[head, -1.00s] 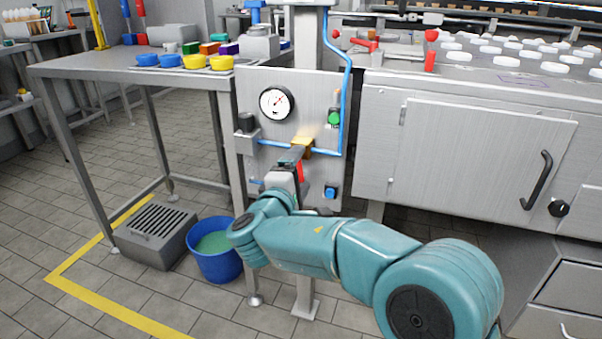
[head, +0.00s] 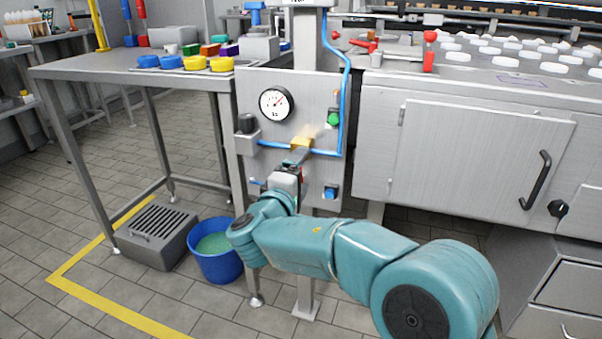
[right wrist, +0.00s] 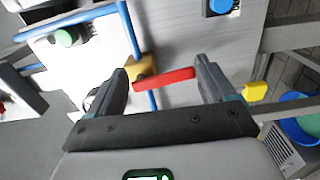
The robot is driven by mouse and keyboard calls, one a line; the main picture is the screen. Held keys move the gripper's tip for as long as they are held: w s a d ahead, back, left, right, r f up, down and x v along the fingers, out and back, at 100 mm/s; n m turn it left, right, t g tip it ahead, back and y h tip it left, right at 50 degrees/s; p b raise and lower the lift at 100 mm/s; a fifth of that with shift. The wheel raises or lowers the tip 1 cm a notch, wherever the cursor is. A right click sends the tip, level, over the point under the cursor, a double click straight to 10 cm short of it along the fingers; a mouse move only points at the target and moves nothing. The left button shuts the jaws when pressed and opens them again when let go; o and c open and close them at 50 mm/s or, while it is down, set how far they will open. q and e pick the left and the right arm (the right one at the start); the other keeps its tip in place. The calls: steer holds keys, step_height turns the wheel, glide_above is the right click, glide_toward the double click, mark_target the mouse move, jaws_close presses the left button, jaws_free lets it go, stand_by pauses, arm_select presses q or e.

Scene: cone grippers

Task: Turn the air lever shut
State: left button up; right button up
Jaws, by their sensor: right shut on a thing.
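The red air lever (right wrist: 165,78) sits on a brass valve body (right wrist: 143,69) and points down the panel, across the blue air line. In the right wrist view it lies between the two fingers of my right gripper (right wrist: 163,86), which is shut on it. In the head view the brass valve (head: 302,144) shows on the grey panel (head: 310,92). My right gripper (head: 294,162) is just below and in front of it there, and hides most of the lever. My left gripper is in neither view.
The panel carries a pressure gauge (head: 276,103), a green button (head: 333,118), a blue button (head: 330,192) and a black knob (head: 247,123). A blue bucket (head: 215,262) and a grated box (head: 157,238) stand on the floor at left. A workbench (head: 120,72) is beside the panel.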

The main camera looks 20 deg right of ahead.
steer(key=shift+w+a+r+y, duration=0.2)
steer(key=shift+a+y, duration=0.1)
steer(key=shift+a, duration=0.25)
steer(key=o, duration=0.9)
steer(key=shift+d+f+v, duration=0.15)
steer(key=shift+v, duration=4.45)
steer(key=shift+d+f+v, duration=0.1)
steer(key=shift+f+v, duration=0.05)
steer(key=shift+v, duration=4.45)
steer(key=shift+s, duration=0.25)
